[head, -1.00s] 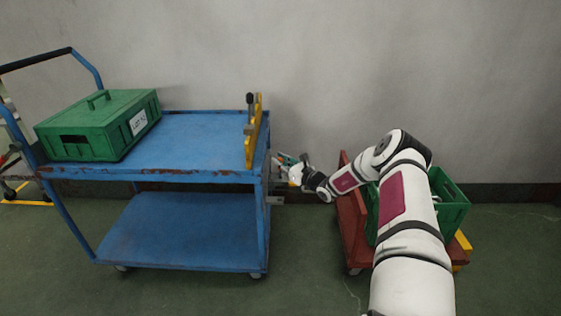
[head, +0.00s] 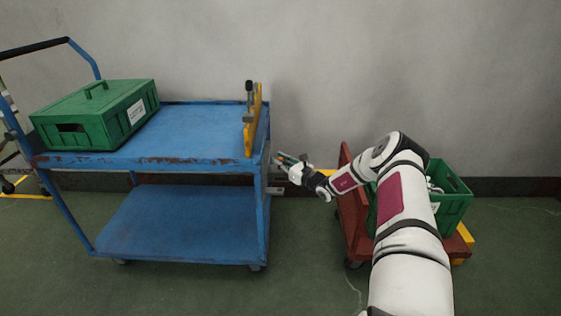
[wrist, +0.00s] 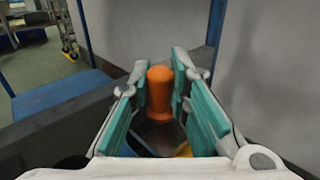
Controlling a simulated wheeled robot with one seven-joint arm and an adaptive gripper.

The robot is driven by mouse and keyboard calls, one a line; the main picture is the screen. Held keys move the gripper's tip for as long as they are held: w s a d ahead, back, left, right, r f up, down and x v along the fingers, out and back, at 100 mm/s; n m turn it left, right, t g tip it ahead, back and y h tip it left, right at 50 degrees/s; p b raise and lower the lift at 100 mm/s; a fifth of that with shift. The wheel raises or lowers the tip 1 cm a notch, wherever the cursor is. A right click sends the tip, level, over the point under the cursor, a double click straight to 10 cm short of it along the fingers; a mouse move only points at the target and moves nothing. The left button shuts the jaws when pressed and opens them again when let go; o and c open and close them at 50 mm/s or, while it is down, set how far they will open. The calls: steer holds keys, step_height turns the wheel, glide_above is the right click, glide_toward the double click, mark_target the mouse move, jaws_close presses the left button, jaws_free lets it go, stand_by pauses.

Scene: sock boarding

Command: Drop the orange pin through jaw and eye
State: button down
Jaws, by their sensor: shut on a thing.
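The orange pin (wrist: 160,92) stands between the teal finger pads of my gripper (wrist: 161,100) in the wrist view, its rounded knob upward. My gripper is shut on it. In the head view my gripper (head: 283,159) is beside the right end of the blue cart (head: 200,158), close to a small grey bracket (head: 275,190) low on that end. The pin's lower end is hidden in both views. I cannot make out the jaw and eye clearly, or tell whether they line up.
A green lidded box (head: 95,115) and a yellow upright piece (head: 251,125) stand on the cart top. A red cart (head: 352,215) with a green crate (head: 455,208) stands right, partly behind my arm. The grey wall is behind; floor shows between the carts.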

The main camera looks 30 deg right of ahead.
steer(key=c, duration=1.4)
jaws_free()
steer(key=s, duration=0.4)
steer(key=s+d, duration=0.1)
steer(key=s, duration=0.3)
steer(key=s+d, duration=0.1)
steer(key=s, duration=0.2)
steer(key=shift+s+d, duration=0.15)
steer(key=shift+s, duration=0.25)
